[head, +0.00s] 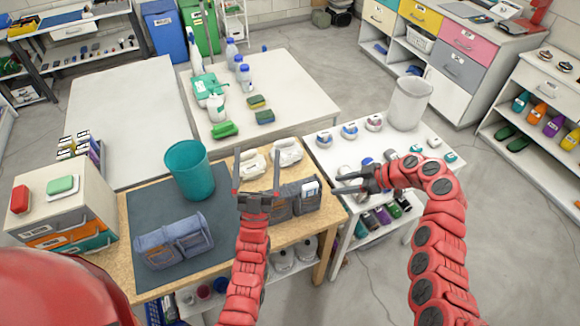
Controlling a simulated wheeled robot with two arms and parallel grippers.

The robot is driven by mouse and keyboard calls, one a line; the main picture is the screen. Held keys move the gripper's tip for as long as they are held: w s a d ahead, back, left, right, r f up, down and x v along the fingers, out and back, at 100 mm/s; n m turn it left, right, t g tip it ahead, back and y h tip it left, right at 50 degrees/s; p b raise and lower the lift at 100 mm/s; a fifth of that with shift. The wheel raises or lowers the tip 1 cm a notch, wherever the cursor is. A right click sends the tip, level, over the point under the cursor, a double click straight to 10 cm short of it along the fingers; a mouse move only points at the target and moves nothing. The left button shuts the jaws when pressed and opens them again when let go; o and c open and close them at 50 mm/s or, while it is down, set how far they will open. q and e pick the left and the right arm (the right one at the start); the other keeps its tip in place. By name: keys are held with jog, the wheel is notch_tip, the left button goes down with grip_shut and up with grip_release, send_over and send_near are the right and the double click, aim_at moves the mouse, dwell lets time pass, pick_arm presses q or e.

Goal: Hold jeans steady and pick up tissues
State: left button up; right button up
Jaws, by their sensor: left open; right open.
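A dark blue-grey denim piece (279,213), apparently the jeans, lies on the wooden table beside my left gripper. A small white and blue packet (310,188), probably the tissues, sits at its upper right part, seemingly in a pocket. A second denim piece with pockets (173,241) lies on the dark mat. My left gripper (257,155) is open, its fingers spread and pointing away; its body hides part of the nearer denim. My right gripper (333,184) is open, pointing left, just right of the packet. I cannot tell whether either gripper touches anything.
A teal bin (189,170) stands on the mat's back edge. Two white objects (287,152) lie behind the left gripper. A drawer box (62,207) is at the left.

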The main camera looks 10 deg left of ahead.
pick_arm(q)
jog(key=w+f+m+g+h, duration=0.1)
jog(key=w+f+g, duration=0.3)
jog(key=w, duration=0.4)
jog(key=w+d+f+m+g, duration=0.1)
jog(key=w+f+g, duration=0.25)
jog(key=w, duration=0.35)
jog(key=w+f+m+g+h, duration=0.1)
jog(key=w+f+g, duration=0.35)
jog(key=w, duration=0.35)
jog(key=m+g+h, duration=0.1)
jog(key=m+g, duration=0.7)
jog(key=g, duration=0.8)
send_over(285, 190)
jog(key=f, duration=0.1)
jog(key=shift+d+f, duration=0.2)
jog(key=shift+f, duration=0.7)
notch_tip(285, 190, down, 13)
jog(key=shift+a+r, duration=0.15)
jog(key=shift+f, duration=1.4)
